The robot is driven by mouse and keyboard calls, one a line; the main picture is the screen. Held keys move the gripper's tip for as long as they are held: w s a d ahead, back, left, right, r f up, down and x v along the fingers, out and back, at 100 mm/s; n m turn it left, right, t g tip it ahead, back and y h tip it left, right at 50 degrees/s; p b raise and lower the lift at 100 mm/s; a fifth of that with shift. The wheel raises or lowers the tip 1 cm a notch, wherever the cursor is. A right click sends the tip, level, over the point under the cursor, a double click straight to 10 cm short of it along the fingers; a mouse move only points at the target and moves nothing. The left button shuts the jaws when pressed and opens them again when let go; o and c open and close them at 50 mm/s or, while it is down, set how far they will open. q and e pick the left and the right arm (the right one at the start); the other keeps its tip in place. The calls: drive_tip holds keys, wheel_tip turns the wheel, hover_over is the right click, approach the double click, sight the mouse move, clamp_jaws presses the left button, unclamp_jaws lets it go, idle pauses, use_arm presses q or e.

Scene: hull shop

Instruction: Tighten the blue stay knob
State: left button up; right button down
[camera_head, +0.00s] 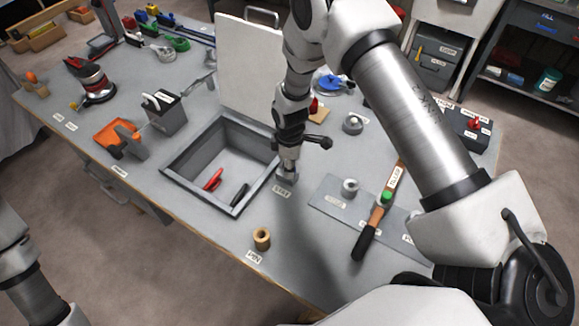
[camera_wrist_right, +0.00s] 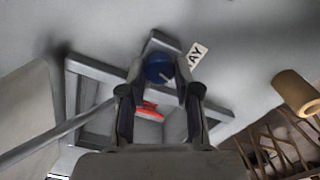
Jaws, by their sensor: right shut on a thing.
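The blue stay knob (camera_wrist_right: 158,68) shows in the right wrist view between my right gripper's (camera_wrist_right: 160,82) two fingers, which are shut on it. It sits at a grey stay block (camera_wrist_right: 163,40) by the box's corner. In the head view my right gripper (camera_head: 288,160) points down at the stay, and hides the knob. A STAY label (camera_head: 282,192) lies beside it. The grey box (camera_head: 190,185) is open, its pale lid (camera_head: 248,65) standing up behind it. Only part of my left arm shows at the lower left; its gripper is out of view.
Inside the box lie a red-handled tool (camera_head: 213,180) and a dark one (camera_head: 240,193). A tan ring (camera_head: 262,238) stands near the front edge. An orange bin (camera_head: 117,135) stands left.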

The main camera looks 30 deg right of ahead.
drive_tip(key=m, duration=0.3)
drive_tip(key=shift+s+f+m+b, duration=0.25)
drive_tip(key=shift+f+m+b, duration=0.05)
drive_tip(key=m, duration=0.3)
drive_tip(key=shift+m, duration=0.3)
drive_tip(key=m, duration=0.3)
drive_tip(key=shift+m+b, duration=0.3)
drive_tip(key=shift+b, duration=0.05)
drive_tip(key=shift+m, duration=1.8)
drive_tip(key=c, duration=0.8)
unclamp_jaws()
drive_tip(key=shift+w+r, duration=0.1)
drive_tip(key=shift+w, duration=0.05)
